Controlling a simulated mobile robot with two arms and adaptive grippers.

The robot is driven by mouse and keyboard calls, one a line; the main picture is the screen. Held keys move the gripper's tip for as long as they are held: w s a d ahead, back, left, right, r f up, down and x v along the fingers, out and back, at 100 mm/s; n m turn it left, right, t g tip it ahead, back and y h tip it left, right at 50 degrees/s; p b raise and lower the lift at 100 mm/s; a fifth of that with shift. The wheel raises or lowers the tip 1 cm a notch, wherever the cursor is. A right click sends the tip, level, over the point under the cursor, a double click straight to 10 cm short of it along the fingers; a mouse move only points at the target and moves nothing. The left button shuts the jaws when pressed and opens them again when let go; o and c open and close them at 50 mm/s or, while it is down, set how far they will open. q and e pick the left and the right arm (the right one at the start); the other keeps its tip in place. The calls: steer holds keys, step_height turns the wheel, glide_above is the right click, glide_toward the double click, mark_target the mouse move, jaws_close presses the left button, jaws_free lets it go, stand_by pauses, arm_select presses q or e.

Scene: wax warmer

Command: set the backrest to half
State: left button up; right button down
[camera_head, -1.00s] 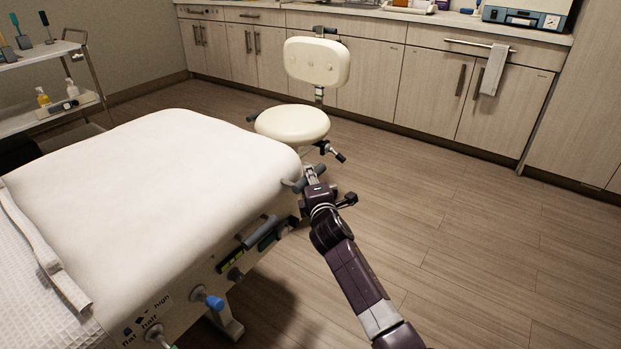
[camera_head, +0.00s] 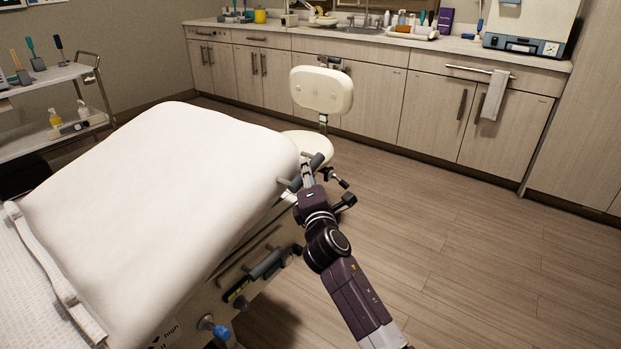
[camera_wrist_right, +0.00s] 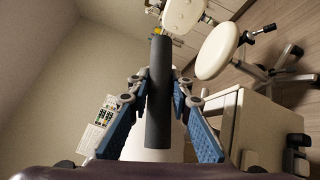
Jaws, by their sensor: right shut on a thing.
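The white padded backrest (camera_head: 160,190) of the treatment bed fills the left of the head view, tilted with its far end raised. A grey bar handle (camera_head: 317,161) sticks out at its far right corner. My right gripper (camera_head: 305,178) is at that handle. In the right wrist view the dark bar (camera_wrist_right: 158,100) runs between the two blue fingers, and the gripper is shut on it. On the bed's side, a blue knob (camera_head: 222,334) shows near partly cut-off lettering at the lower edge. My left gripper is out of view.
A cream stool (camera_head: 322,90) stands just beyond the bed's far corner, close behind my right gripper. A trolley (camera_head: 60,75) with bottles is at left. Cabinets (camera_head: 365,95) line the back wall. The wooden floor (camera_head: 480,230) at right is clear.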

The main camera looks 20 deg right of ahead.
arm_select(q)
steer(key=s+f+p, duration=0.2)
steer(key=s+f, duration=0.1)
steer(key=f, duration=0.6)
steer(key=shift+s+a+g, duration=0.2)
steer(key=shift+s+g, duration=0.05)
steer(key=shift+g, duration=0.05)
arm_select(e)
steer(key=shift+n+t, duration=0.7)
steer(key=a+r, duration=0.1)
steer(key=r, duration=0.1)
steer(key=s+a+r, duration=0.1)
steer(key=r, duration=0.2)
steer(key=s+a+r, duration=0.1)
steer(key=r, duration=0.2)
steer(key=shift+s, duration=0.1)
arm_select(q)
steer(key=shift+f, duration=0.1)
arm_select(e)
steer(key=c, duration=1.7)
jaws_free()
steer(key=shift+c, duration=0.2)
steer(key=shift+d, duration=0.1)
steer(key=shift+f, duration=0.1)
steer(key=shift+s+f, duration=0.1)
steer(key=shift+s, duration=0.2)
steer(key=v, duration=1.1)
steer(key=shift+s, duration=0.25)
